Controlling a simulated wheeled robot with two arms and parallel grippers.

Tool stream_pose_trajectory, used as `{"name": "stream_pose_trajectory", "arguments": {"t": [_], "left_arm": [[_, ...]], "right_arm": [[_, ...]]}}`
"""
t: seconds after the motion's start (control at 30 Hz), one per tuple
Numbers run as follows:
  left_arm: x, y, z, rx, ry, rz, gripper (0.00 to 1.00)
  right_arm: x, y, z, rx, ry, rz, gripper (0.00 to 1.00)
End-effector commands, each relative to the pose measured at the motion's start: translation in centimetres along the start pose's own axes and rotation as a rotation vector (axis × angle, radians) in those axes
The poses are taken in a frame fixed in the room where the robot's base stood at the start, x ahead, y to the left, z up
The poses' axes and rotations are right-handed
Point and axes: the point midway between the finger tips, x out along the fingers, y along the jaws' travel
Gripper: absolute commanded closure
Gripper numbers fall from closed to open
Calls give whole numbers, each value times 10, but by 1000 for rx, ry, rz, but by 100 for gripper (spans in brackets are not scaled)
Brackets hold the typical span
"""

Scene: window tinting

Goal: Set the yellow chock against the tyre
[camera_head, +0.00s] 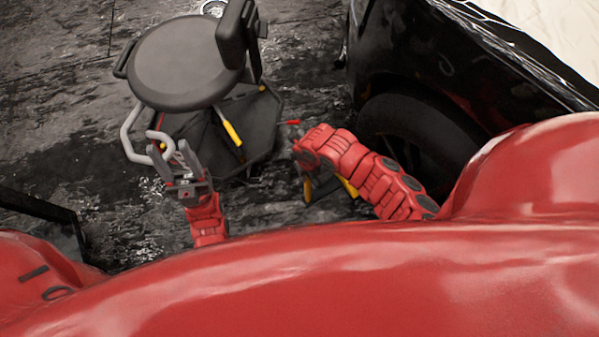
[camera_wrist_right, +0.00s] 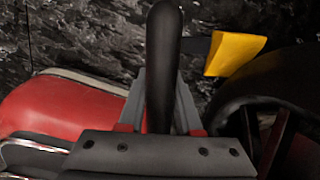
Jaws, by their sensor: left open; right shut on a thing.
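The yellow chock (camera_head: 346,187) is low beside the car, partly hidden under my right arm. Its yellow block (camera_wrist_right: 235,53) shows in the right wrist view, with a dark bar running from it towards my gripper. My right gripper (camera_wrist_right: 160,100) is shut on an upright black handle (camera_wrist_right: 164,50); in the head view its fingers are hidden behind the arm. The dark tyre (camera_head: 420,125) is under the black car's arch, and it also shows in the right wrist view (camera_wrist_right: 245,88), close to the block. I cannot tell whether they touch. My left gripper (camera_head: 178,160) is open and empty.
A black stool (camera_head: 185,62) with a backrest stands left of the car. A grey tubular loop (camera_head: 128,135) is close to my left gripper. A yellow-handled item (camera_head: 231,132) shows below the stool seat. Dark, stained floor (camera_head: 110,195) lies bare at the left.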

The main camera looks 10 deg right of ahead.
Motion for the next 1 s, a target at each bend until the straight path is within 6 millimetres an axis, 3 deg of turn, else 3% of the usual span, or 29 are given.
{"name": "stream_pose_trajectory", "arguments": {"t": [0.53, 0.6, 1.0], "left_arm": [[-13, 1, 2, 0, 0, 0, 50], [-21, 1, 4, 0, 0, 0, 50], [-35, 2, 6, 0, 0, 0, 50]], "right_arm": [[1, -62, 0, 2, -1, -3, 100], [5, -69, 1, 2, -2, -2, 100], [1, -90, 0, 0, -1, -3, 100]]}}
